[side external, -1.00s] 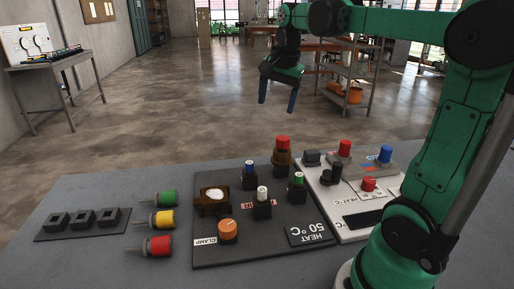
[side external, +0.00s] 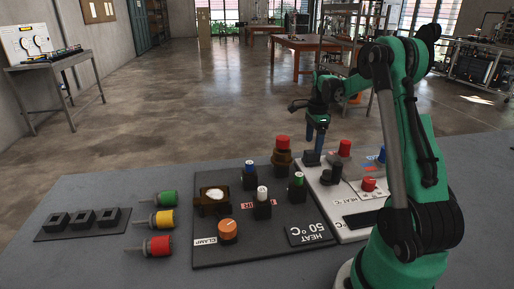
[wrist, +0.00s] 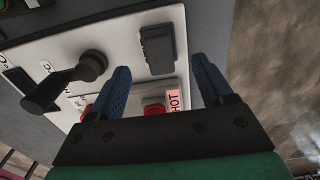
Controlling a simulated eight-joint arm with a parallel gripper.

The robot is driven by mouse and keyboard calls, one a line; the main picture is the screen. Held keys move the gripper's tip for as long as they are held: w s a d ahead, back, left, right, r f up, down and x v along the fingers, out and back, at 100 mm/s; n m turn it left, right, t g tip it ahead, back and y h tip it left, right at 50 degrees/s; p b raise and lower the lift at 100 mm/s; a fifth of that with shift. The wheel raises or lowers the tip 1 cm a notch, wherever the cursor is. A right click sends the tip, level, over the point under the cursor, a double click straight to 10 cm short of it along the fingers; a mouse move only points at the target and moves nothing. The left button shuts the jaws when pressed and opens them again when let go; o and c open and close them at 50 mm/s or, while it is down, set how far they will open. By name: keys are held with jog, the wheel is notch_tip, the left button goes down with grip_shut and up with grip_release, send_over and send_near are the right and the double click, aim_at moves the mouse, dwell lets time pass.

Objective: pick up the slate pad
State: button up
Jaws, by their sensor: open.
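The slate pad (side external: 311,158) is a small dark grey block near the far left corner of the white panel (side external: 331,190). My gripper (side external: 316,143) is open, with its blue fingers pointing down just above the pad. In the wrist view the pad (wrist: 158,48) shows ahead of the gap between the two fingertips (wrist: 159,65). Nothing is between the fingers that I can see. I cannot tell exactly how high the fingertips are above the pad.
A black lever (wrist: 70,82) stands close beside the pad. A red button (side external: 344,148) and a brown block with a red top (side external: 283,152) flank it. The black panel (side external: 225,252) carries several knobs. Several coloured plugs (side external: 159,245) lie to the left.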

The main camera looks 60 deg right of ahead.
aim_at(312, 151)
jog(key=shift+f, duration=2.25)
grip_shut()
